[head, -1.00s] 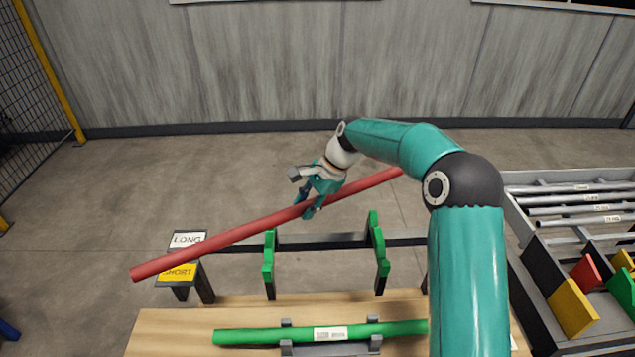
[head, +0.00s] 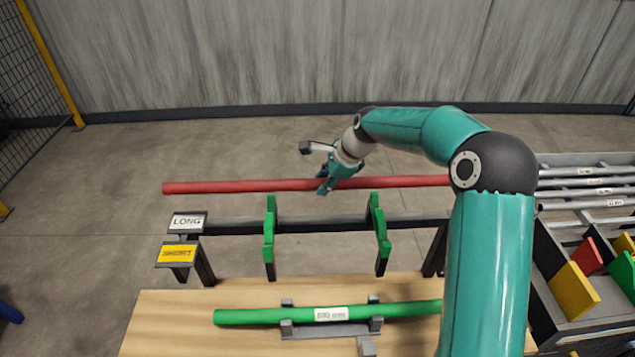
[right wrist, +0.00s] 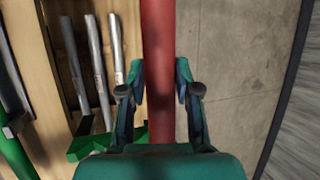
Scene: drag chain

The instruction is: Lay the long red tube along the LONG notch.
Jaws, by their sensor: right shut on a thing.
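The long red tube (head: 240,186) hangs level in the head view, running left to right behind the rack. My right gripper (head: 325,188) is shut on it near its middle; in the right wrist view the tube (right wrist: 158,50) runs between the two fingers (right wrist: 160,88). The rack has a dark crossbar (head: 325,223) and two green notched supports (head: 269,235) (head: 379,232). A white LONG label (head: 187,222) stands behind a yellow SHORT label (head: 177,254) at the rack's left end. The tube appears apart from the supports. My left gripper is not in view.
A green tube (head: 265,316) with a white label lies on grey holders on the wooden table (head: 165,325). At right, a bin (head: 545,265) holds several grey tubes and coloured dividers. Open floor lies behind the rack.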

